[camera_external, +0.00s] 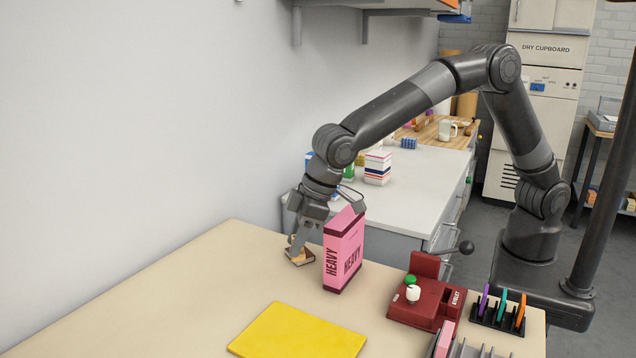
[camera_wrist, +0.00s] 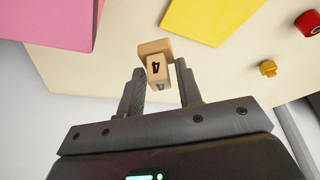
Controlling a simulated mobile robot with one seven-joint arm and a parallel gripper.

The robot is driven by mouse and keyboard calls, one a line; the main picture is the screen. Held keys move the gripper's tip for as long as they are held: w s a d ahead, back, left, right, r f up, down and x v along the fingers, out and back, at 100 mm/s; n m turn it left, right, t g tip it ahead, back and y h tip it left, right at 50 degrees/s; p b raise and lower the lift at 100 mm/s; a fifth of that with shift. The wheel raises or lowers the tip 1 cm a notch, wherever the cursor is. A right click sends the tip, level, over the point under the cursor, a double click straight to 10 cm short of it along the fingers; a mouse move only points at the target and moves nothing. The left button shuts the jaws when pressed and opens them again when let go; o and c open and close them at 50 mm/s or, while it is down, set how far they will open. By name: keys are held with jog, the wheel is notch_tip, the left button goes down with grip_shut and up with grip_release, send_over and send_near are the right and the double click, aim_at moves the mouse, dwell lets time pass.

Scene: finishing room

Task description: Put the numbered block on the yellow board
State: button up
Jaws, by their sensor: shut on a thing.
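The numbered block is a small pale wooden block (camera_wrist: 157,67) with a black 4 on its faces. In the wrist view it sits between the two fingers of my gripper (camera_wrist: 160,84), which is shut on it. In the external view my gripper (camera_external: 300,240) points down low over the table's far left part, behind the pink box, and the block is mostly hidden by the fingers.
A small brown, dark-edged item (camera_external: 300,257) lies below the fingers. The table's left part is clear.

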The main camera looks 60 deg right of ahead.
jog(key=s+a+n, duration=0.1)
jog(key=s+a, duration=0.1)
jog(key=s, duration=0.1)
send_over(288, 344)
jog(key=s+d, duration=0.1)
notch_tip(288, 344, down, 7)
jog(key=shift+s+d+r, duration=0.15)
jog(key=shift+r, duration=0.05)
jog(key=shift+f, duration=2)
jog(key=shift+f, duration=0.1)
jog(key=o, duration=1.1)
jog(key=v, duration=1.2)
jog(key=shift+d, duration=0.15)
jog(key=shift+d, duration=0.1)
